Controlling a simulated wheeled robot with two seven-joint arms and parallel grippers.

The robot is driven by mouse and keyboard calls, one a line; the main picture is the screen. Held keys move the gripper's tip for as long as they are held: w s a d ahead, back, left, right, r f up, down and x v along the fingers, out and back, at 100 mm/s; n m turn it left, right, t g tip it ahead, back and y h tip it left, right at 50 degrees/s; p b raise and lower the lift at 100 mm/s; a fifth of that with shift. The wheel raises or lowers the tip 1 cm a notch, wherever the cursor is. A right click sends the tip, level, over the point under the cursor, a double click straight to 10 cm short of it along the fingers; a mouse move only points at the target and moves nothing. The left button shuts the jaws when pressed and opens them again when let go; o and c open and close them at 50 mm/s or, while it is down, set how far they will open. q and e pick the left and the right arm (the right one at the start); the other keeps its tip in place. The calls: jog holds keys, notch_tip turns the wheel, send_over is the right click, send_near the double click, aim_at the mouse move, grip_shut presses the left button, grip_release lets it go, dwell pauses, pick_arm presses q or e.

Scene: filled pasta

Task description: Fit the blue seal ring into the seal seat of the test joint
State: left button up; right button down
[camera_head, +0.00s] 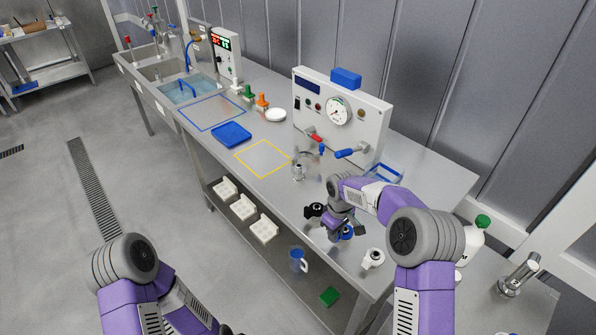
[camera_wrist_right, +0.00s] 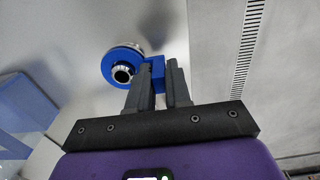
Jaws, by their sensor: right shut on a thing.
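My right gripper (camera_head: 339,230) is low over the bench's front right part. In the right wrist view its fingers (camera_wrist_right: 161,75) are shut on the tab of the blue seal ring (camera_wrist_right: 110,67). The ring lies to the left of the fingers, with a round metal fitting (camera_wrist_right: 123,74) showing in its opening. I cannot tell whether the ring is seated on that fitting or only lined up with it. In the head view the ring (camera_head: 347,232) is partly hidden by my gripper. My left arm comes in at the lower left; its gripper is out of frame.
A test panel (camera_head: 367,123) with a gauge stands behind my right arm. A white fitting (camera_head: 373,259) stands close to the right gripper, near the bench's front edge. A blue tray (camera_head: 232,135) and a yellow outlined area (camera_head: 263,158) lie further left.

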jog(key=shift+r+p, duration=0.5)
jog(key=shift+r, duration=0.2)
dwell(0.6)
jog(key=shift+r+p, duration=1.8)
jog(key=shift+r, duration=0.7)
